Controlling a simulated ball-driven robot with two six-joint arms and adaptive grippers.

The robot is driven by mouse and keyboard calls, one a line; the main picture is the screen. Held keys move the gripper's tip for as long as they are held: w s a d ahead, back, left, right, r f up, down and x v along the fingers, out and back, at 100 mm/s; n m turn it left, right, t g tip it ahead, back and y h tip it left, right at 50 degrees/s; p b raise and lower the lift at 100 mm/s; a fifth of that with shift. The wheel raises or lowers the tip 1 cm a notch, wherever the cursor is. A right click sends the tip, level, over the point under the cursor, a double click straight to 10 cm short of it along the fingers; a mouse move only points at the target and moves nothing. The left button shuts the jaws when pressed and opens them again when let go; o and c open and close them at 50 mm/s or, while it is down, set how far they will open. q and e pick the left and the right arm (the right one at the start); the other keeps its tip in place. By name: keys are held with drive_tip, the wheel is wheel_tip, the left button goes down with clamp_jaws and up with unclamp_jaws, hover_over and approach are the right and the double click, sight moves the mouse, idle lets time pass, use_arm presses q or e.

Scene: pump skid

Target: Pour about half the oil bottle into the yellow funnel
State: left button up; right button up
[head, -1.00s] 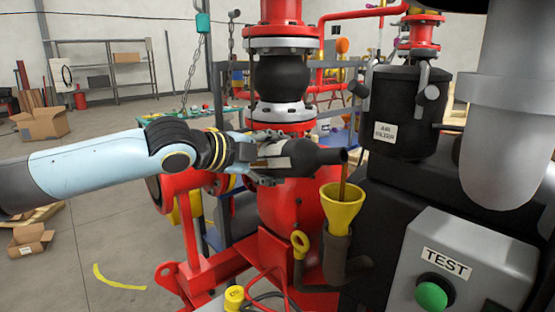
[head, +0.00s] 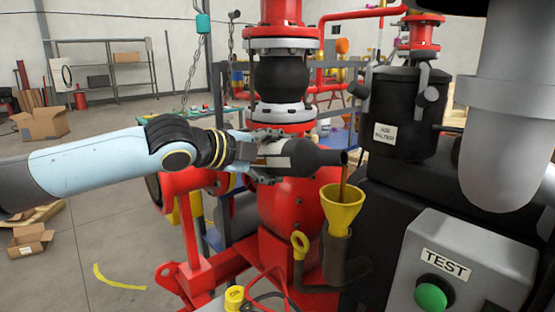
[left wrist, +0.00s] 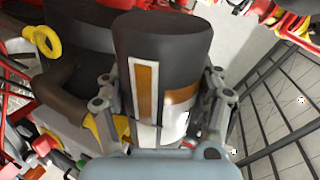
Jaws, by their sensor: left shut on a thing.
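The dark oil bottle (head: 312,158) lies nearly level in my left gripper (head: 268,158), its mouth pointing right. A thin brown stream of oil (head: 344,174) falls from the mouth into the yellow funnel (head: 342,207). The funnel stands upright in a dark filler pipe (head: 336,250). In the left wrist view the bottle (left wrist: 165,45) is between the fingers, which are shut on it. A strip on its side shows brown oil (left wrist: 146,88) beside a white and brown label (left wrist: 178,110). The funnel is mostly hidden there. My right gripper is not in view.
A grey box with a green TEST button (head: 431,297) stands right of the funnel. A black air filter canister (head: 405,110) is behind it. A red pump column (head: 283,200) stands close behind the bottle. A yellow ring handle (head: 300,243) is left of the funnel.

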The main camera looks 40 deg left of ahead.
use_arm(q)
drive_tip(key=shift+r, duration=0.1)
idle(0.4)
drive_tip(key=shift+f+n, duration=0.3)
drive_tip(key=shift+f, duration=0.1)
drive_tip(key=shift+d+f+n+h+b, duration=0.25)
drive_tip(key=shift+f+n+h+b, duration=0.35)
drive_tip(key=shift+n+h, duration=0.1)
drive_tip(key=d+f+n+h+b, duration=0.1)
drive_tip(key=b, duration=0.1)
drive_tip(key=d+f+n+t+b, duration=0.1)
drive_tip(key=n+b, duration=0.1)
drive_tip(key=shift+f+h, duration=0.2)
drive_tip(key=shift+h, duration=0.2)
